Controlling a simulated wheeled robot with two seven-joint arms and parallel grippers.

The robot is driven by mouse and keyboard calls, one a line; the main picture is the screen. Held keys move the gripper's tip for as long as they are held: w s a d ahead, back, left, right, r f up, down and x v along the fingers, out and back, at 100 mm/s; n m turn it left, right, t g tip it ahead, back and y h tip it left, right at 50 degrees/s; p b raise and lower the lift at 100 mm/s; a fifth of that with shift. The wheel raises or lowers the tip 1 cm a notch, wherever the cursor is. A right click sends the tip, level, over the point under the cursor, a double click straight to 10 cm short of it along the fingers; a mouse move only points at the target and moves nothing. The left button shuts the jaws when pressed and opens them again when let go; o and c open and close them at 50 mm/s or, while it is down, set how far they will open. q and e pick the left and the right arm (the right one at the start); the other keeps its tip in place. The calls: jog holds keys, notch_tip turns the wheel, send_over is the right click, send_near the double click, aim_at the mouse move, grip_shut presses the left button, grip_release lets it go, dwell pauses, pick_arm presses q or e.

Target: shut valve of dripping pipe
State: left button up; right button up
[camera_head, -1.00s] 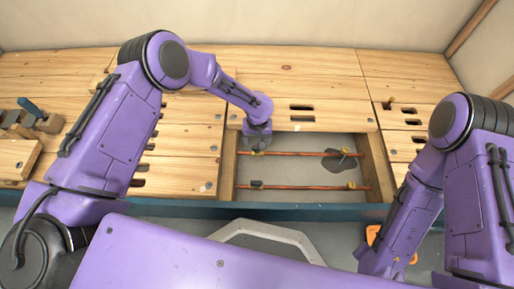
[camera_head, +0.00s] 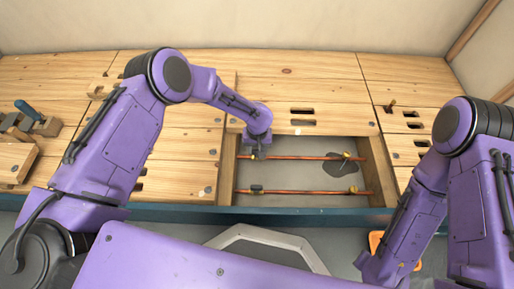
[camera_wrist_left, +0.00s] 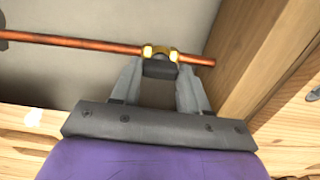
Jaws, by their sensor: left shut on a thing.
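Two copper pipes cross a recess in the wooden bench in the head view. The far pipe (camera_head: 300,157) has a brass fitting (camera_head: 347,155) at right, above a dark wet patch (camera_head: 339,168). At its left end my left gripper (camera_head: 256,152) reaches down from above. In the left wrist view its fingers (camera_wrist_left: 160,75) are shut on a dark valve handle (camera_wrist_left: 160,69), just beside the brass valve body (camera_wrist_left: 160,53). The near pipe (camera_head: 300,192) has a dark-handled valve (camera_head: 257,188) at left and a brass fitting (camera_head: 352,190) at right.
Wooden walls frame the recess, with the right wall (camera_head: 380,170) near the far fitting. A clamp-like tool with a blue handle (camera_head: 28,110) lies far left on the bench. The bench top is mostly clear.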

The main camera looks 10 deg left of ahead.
jog(key=shift+r, duration=0.15)
pick_arm(q)
jog(key=m+p, duration=0.1)
jog(key=m, duration=0.5)
jog(key=shift+m+p, duration=0.4)
jog(key=m, duration=1)
jog(key=shift+m, duration=0.4)
pick_arm(e)
jog(key=shift+w+d+r+m+t, duration=0.15)
jog(key=shift+w+r+m, duration=0.1)
jog(key=shift+r, duration=0.25)
jog(key=shift+w+r+m+t, duration=0.15)
jog(key=shift+w+r, duration=0.05)
jog(key=shift+r, duration=0.3)
pick_arm(q)
jog(key=o, duration=1.1)
jog(key=shift+c, duration=0.2)
